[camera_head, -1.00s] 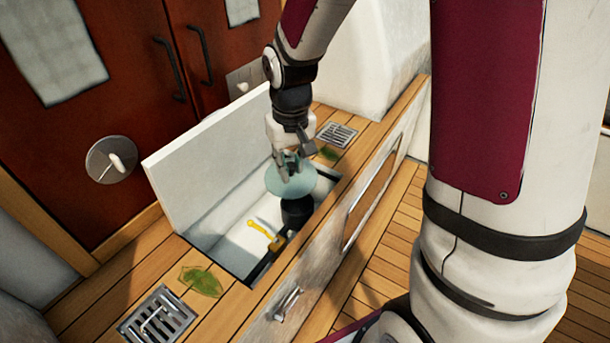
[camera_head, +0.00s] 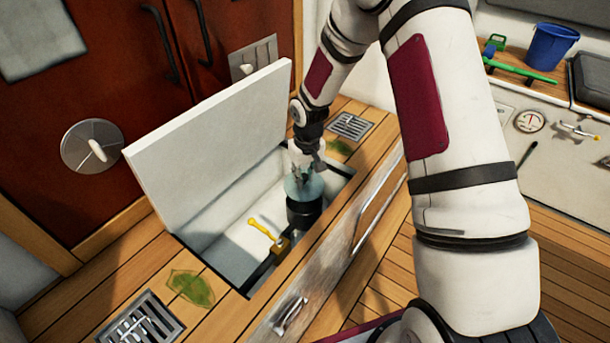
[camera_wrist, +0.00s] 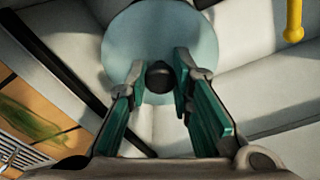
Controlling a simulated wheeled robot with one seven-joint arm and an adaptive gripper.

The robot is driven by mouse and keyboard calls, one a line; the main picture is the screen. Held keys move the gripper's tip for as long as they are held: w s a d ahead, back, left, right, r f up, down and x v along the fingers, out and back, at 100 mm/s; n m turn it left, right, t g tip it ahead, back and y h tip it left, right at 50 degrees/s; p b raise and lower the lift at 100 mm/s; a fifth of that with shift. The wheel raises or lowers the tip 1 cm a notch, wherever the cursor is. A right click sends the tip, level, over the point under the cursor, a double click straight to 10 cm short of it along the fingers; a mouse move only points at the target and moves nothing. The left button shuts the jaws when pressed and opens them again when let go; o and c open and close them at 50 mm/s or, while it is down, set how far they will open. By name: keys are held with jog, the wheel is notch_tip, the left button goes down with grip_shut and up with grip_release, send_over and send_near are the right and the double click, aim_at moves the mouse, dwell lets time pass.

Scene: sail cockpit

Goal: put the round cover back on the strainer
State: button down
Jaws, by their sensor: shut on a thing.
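The round cover is a pale blue translucent disc (camera_head: 295,189) with a dark knob, which shows in the wrist view (camera_wrist: 159,76). My gripper (camera_head: 304,176) is shut on the knob, one finger on each side, as the wrist view also shows (camera_wrist: 159,80). The strainer is a black cylinder (camera_head: 303,214) inside the open locker. The cover is directly over the strainer's top in the head view; I cannot tell whether they touch. In the wrist view the disc hides the strainer.
A white locker lid (camera_head: 215,145) stands open on the left side of the opening. A yellow-handled valve (camera_head: 262,228) is beside the strainer. Leaves (camera_head: 191,288) and metal grates (camera_head: 140,322) lie on the wooden bench. A blue bucket (camera_head: 553,46) stands on the far-right shelf.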

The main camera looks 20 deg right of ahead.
aim_at(305, 184)
jog(key=shift+f+b, duration=1.9)
jog(key=shift+f, duration=0.9)
jog(key=shift+s+f, duration=0.1)
jog(key=shift+f, duration=0.05)
dwell(0.3)
jog(key=c, duration=0.9)
grip_release()
jog(key=shift+o, duration=0.2)
jog(key=shift+r+p, duration=2.4)
jog(key=shift+r, duration=1.1)
jog(key=shift+c, duration=0.5)
grip_shut()
